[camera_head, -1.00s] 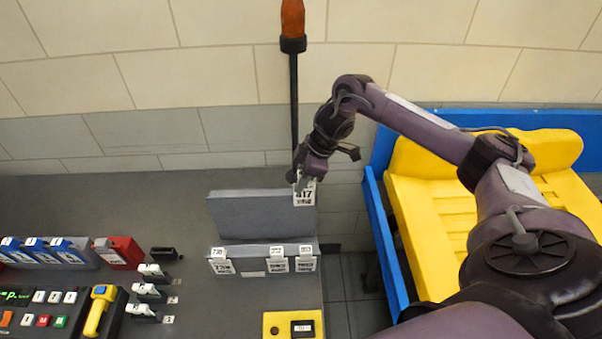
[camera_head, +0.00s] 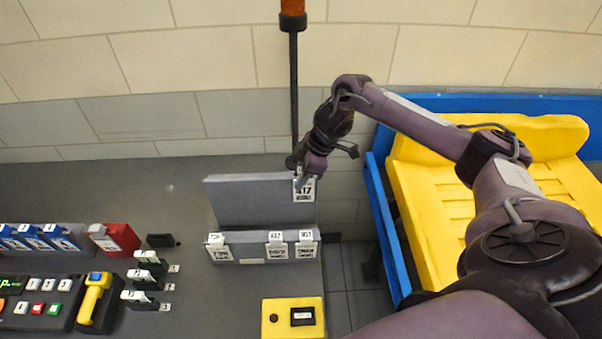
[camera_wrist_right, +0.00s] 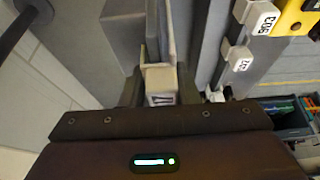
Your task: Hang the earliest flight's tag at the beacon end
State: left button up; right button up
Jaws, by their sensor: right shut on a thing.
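My right gripper (camera_head: 303,178) is shut on a white tag (camera_head: 304,190) printed 417. The tag is at the right end of the grey upright panel (camera_head: 250,195), near its top edge, on the side of the beacon pole (camera_head: 294,95). The orange beacon (camera_head: 292,8) is cut by the top of the picture. In the right wrist view the held tag (camera_wrist_right: 161,85) shows between the fingers, by the panel's edge; I cannot tell whether it touches. Other white tags hang on the lower rail: one at the left (camera_head: 217,248) and two at the right (camera_head: 276,246), (camera_head: 305,245). My left gripper is not in view.
A yellow box (camera_head: 293,318) stands in front of the rail. Blue and red holders (camera_head: 115,238), white clips (camera_head: 147,277) and a yellow scanner (camera_head: 95,298) are at the left. A yellow seat-like tray in a blue frame (camera_head: 388,235) is at the right.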

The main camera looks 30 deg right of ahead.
jog(key=o, duration=1)
jog(key=shift+o, duration=0.2)
jog(key=shift+d+r, duration=0.1)
jog(key=shift+r, duration=0.15)
jog(key=b+v, duration=0.1)
jog(key=v, duration=0.5)
jog(key=shift+d+r+b, duration=0.1)
jog(key=shift+r+b, duration=0.15)
jog(key=shift+b, duration=0.05)
jog(key=shift+s+d+r, duration=0.15)
jog(key=shift+s+r, duration=0.05)
jog(key=shift+r, duration=0.2)
